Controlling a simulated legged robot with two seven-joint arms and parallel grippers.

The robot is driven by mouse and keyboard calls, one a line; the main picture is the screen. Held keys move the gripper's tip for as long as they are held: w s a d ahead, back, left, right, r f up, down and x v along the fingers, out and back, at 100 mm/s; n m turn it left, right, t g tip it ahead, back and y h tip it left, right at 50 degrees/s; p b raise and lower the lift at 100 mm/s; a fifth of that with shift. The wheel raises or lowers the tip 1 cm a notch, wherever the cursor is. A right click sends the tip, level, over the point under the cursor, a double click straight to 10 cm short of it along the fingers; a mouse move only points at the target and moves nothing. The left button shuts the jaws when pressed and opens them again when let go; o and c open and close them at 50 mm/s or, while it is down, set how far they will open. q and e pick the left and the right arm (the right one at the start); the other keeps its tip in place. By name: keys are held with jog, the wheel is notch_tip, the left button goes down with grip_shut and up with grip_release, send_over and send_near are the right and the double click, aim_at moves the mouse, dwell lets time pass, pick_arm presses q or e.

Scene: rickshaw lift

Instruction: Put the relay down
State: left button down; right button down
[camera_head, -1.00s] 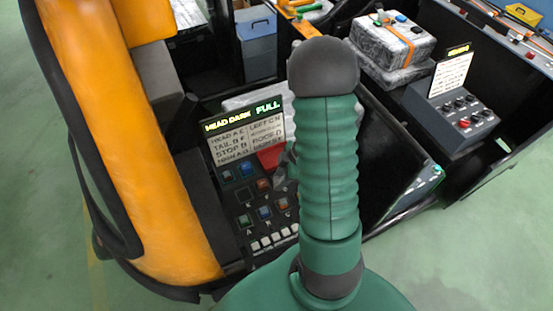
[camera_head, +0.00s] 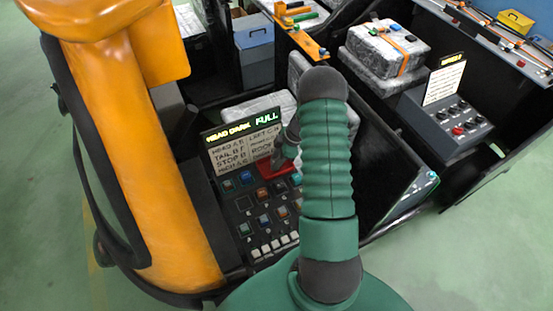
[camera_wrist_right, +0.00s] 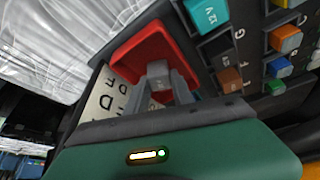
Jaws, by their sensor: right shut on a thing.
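My right gripper (camera_head: 285,152) is over a red tray (camera_head: 284,171) at the top edge of the relay panel (camera_head: 244,201). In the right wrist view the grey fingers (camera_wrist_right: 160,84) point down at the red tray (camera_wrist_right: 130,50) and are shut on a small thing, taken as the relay. My left gripper is not in view.
A sign reading HEAD DARK FULL (camera_head: 232,147) stands at the panel's upper left. The orange padded body (camera_head: 165,180) rises at left. A grey wrapped bundle (camera_head: 385,45) and a knob box (camera_head: 450,125) are at the upper right. Green floor lies free at lower right.

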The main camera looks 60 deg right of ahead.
jog(key=c, duration=1.4)
grip_release()
jog(key=shift+f, duration=0.1)
jog(key=b+v, duration=0.1)
jog(key=v, duration=1.1)
jog(key=shift+s, duration=0.1)
